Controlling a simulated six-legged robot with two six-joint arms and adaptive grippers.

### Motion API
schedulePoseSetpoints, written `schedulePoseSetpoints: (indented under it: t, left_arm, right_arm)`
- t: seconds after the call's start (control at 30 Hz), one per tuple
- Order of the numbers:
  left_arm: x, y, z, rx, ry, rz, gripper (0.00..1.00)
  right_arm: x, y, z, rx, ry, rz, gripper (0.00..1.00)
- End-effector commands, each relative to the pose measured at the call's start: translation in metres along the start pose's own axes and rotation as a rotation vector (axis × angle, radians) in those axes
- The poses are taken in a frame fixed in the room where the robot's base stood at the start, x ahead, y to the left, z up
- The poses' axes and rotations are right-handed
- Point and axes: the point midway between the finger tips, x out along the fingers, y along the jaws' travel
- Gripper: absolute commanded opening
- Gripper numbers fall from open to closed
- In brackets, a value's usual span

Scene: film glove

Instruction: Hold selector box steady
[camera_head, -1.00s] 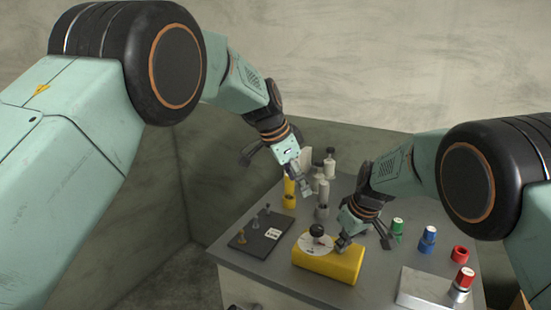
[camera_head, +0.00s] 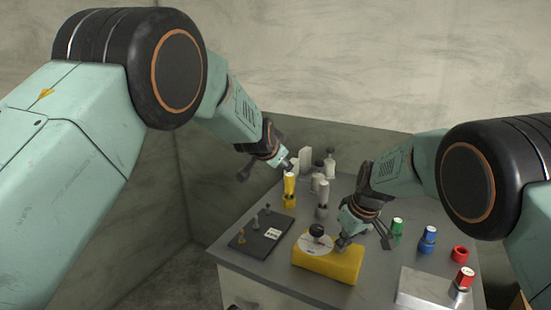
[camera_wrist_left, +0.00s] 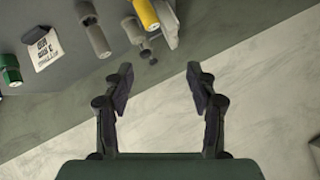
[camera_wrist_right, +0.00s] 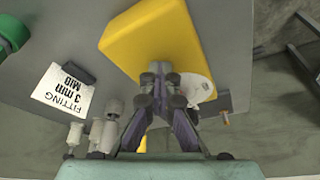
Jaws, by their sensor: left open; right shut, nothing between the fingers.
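The selector box is a yellow block (camera_head: 327,262) with a white dial and a black knob (camera_head: 316,230), at the table's front middle. It also shows in the right wrist view (camera_wrist_right: 150,35), its dial (camera_wrist_right: 197,88) partly behind my fingers. My right gripper (camera_head: 342,242) is shut and empty, pointing down with its tips at the box's top beside the dial. The tips (camera_wrist_right: 160,82) look against or just above it; I cannot tell which. My left gripper (camera_head: 288,163) is behind the yellow cylinder, away from the box. Its open, empty fingers show in the left wrist view (camera_wrist_left: 160,85).
A yellow cylinder (camera_head: 290,190) and several grey and white ones (camera_head: 322,198) stand at the table's back. A dark plate (camera_head: 258,236) with small levers lies left. Green (camera_head: 397,228), blue (camera_head: 428,239) and red (camera_head: 460,254) items and a pale block (camera_head: 425,290) are right.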

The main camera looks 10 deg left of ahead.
Motion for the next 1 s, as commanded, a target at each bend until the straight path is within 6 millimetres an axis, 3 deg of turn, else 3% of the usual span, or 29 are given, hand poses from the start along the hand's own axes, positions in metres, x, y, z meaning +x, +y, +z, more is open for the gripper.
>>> schedulePoseSetpoints:
  t: [0.03,0.73,0.83,0.93,1.0]
  left_arm:
    - [0.002,-0.001,0.003,-0.007,0.015,-0.016,0.58]
    - [0.004,-0.007,0.003,-0.037,0.109,-0.091,0.58]
    - [-0.001,-0.011,-0.009,-0.032,0.125,-0.099,0.58]
    - [-0.018,-0.015,-0.037,-0.032,0.147,-0.104,0.58]
    - [-0.024,-0.007,-0.038,-0.041,0.099,-0.067,0.58]
  right_arm:
    - [0.007,-0.003,0.007,0.001,-0.015,-0.010,0.00]
    - [0.007,-0.003,0.007,0.002,-0.015,-0.010,0.00]
    - [0.007,-0.003,0.007,0.002,-0.015,-0.010,0.00]
    - [0.007,-0.003,0.007,0.001,-0.015,-0.010,0.00]
    - [0.007,-0.003,0.007,0.002,-0.015,-0.010,0.00]
